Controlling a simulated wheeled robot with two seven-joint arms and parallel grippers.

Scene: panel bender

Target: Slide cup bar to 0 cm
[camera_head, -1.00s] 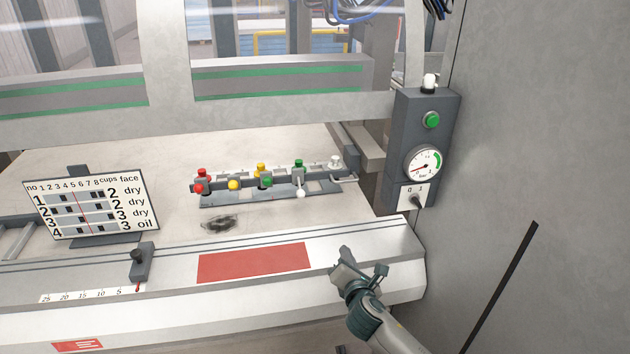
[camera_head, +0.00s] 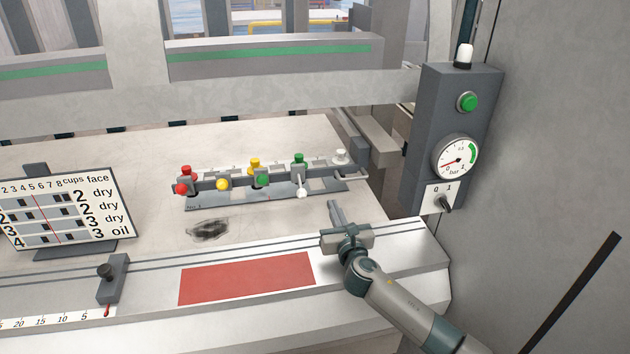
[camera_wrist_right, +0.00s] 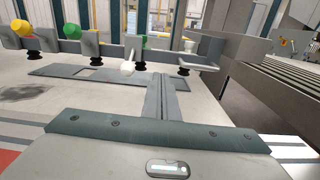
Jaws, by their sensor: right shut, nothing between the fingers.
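My left gripper is not in view.
A red patch (camera_head: 246,278) lies on the ledge. A number chart (camera_head: 65,210) stands left. A grey control box (camera_head: 450,130) with gauge and switch stands right.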

